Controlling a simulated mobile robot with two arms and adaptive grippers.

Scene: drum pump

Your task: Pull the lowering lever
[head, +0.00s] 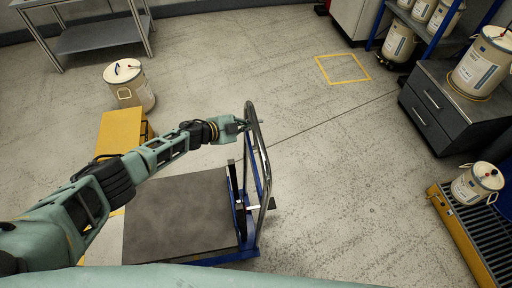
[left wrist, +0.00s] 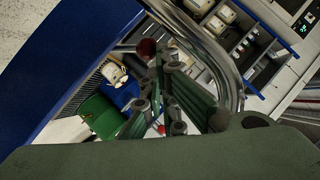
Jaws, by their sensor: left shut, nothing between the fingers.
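A lift cart with a dark flat platform (head: 180,215) and a blue frame stands on the floor in the head view. Its upright chrome push handle (head: 264,160) rises at the right end. My left gripper (head: 243,126) is at the upper part of this handle, shut and empty. In the left wrist view the gripper fingers (left wrist: 178,105) are close to the curved chrome tube (left wrist: 212,48). A dark red round knob (left wrist: 147,47), possibly the end of the lowering lever, shows just beyond the fingers. I cannot pick out the lever in the head view. My right gripper is not in view.
A yellow box (head: 121,131) and a cream drum (head: 130,85) stand behind the cart. A roller conveyor (head: 463,235) with a drum (head: 476,184) is at the right, below a dark drawer cabinet (head: 435,105). The floor right of the handle is clear.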

